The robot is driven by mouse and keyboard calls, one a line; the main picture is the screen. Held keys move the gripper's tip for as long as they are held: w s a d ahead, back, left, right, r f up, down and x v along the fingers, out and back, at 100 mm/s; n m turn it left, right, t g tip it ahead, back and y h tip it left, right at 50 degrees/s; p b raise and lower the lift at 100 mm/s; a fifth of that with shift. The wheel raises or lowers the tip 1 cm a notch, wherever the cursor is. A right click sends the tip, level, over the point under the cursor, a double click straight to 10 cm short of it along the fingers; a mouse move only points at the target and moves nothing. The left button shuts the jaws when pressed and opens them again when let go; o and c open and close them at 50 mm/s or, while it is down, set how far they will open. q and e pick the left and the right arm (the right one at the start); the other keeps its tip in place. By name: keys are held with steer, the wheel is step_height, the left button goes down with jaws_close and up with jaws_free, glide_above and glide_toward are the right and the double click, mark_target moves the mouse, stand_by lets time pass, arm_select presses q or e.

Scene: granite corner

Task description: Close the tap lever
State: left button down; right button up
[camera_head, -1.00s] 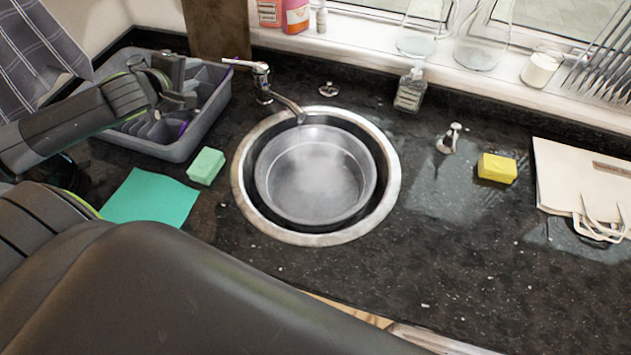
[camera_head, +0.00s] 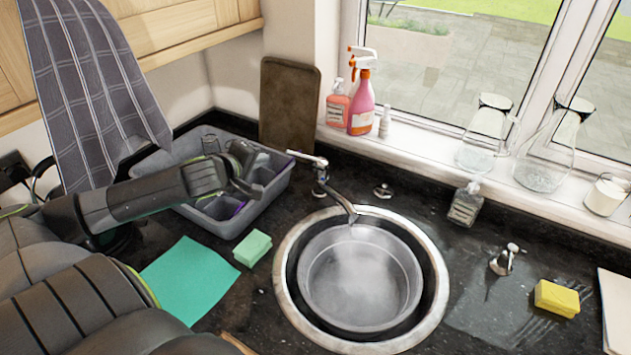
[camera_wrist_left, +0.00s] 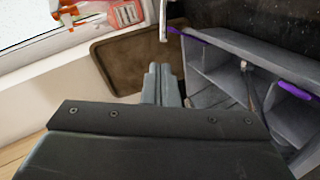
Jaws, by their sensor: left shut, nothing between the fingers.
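The chrome tap (camera_head: 335,192) stands behind the round sink (camera_head: 436,280), its spout over a grey basin (camera_head: 410,262). In the left wrist view the shut fingers (camera_wrist_left: 160,82) show below a pale upright bar (camera_wrist_left: 163,20) that looks like the lever. My right gripper is out of view.
The grey caddy (camera_head: 225,226) stands under my left gripper, with a brown board (camera_head: 290,105) behind it. A green sponge (camera_head: 253,248) and a teal cloth (camera_head: 190,280) lie in front. Bottles (camera_head: 361,110) stand on the sill. A soap bottle (camera_head: 466,204) is right of the tap.

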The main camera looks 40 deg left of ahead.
arm_select(q)
steer(key=w+d+f+m+y+b, duration=0.3)
steer(key=w+d+m+y+b, duration=0.25)
steer(key=w+m+y, duration=0.3)
steer(key=r+m+g+y+p, duration=0.1)
steer(key=m+g+y, duration=0.2)
glide_above(307, 157)
steer(key=s+d, duration=0.2)
steer(key=s, duration=0.1)
steer(key=shift+t, duration=0.3)
steer(key=f, duration=0.1)
steer(key=a+f+p, duration=0.1)
steer(key=f, duration=0.1)
steer(key=shift+s+a+f, duration=0.25)
steer(key=shift+a+f, duration=0.05)
steer(key=shift+a, duration=0.1)
steer(key=shift+f, duration=0.1)
